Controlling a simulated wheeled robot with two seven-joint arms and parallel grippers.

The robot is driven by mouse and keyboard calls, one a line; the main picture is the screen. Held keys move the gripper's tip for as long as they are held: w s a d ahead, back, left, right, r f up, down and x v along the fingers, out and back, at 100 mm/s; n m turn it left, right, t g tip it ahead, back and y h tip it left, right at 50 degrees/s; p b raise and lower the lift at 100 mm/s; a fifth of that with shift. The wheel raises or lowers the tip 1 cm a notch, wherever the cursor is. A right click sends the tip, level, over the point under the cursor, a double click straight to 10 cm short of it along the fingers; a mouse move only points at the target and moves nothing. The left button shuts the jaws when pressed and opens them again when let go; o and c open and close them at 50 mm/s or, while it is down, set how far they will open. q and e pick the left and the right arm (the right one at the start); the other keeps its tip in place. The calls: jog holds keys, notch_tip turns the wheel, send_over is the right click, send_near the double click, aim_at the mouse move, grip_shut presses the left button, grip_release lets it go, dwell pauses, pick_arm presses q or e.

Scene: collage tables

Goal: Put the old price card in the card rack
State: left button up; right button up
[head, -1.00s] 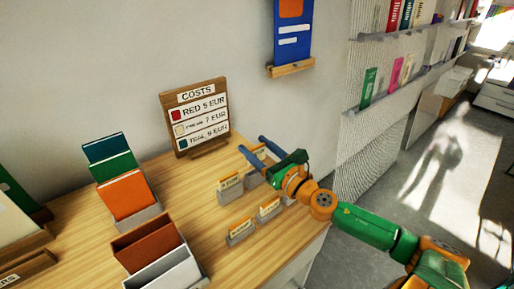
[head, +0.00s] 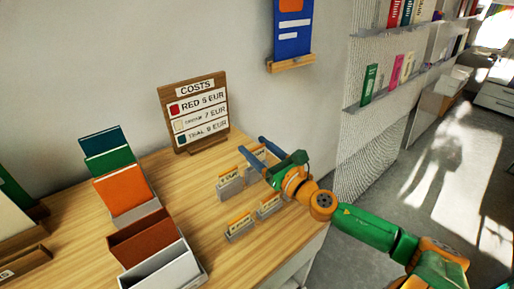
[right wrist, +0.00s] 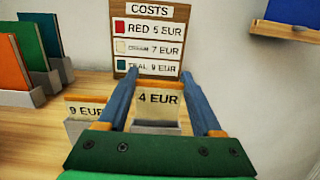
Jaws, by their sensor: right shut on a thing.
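The price card reading "4 EUR" (right wrist: 158,99), cream with an orange top edge, stands upright in a small grey holder (right wrist: 155,128). My right gripper (right wrist: 160,74) is shut on this card, with one blue finger at each side. In the head view my right gripper (head: 256,149) is over the back right holder of a small group on the wooden table. Another card, "9 EUR" (right wrist: 86,109), stands in the holder to the left. I cannot tell for sure which piece is the card rack. My left gripper is not in view.
A wooden COSTS board (head: 195,111) stands behind, listing red 5, cream 7 and teal 9 EUR. Stepped holders with green and orange cards (head: 125,187) and a brown-and-grey box (head: 172,272) stand left. Two more card holders (head: 240,232) are in front.

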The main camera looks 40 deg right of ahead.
jog(key=shift+f+b, duration=0.55)
jog(key=shift+f, duration=0.05)
jog(key=shift+f, duration=0.15)
jog(key=shift+f+b, duration=0.5)
jog(key=shift+b, duration=0.05)
jog(key=o, duration=1.3)
jog(key=shift+o, duration=0.2)
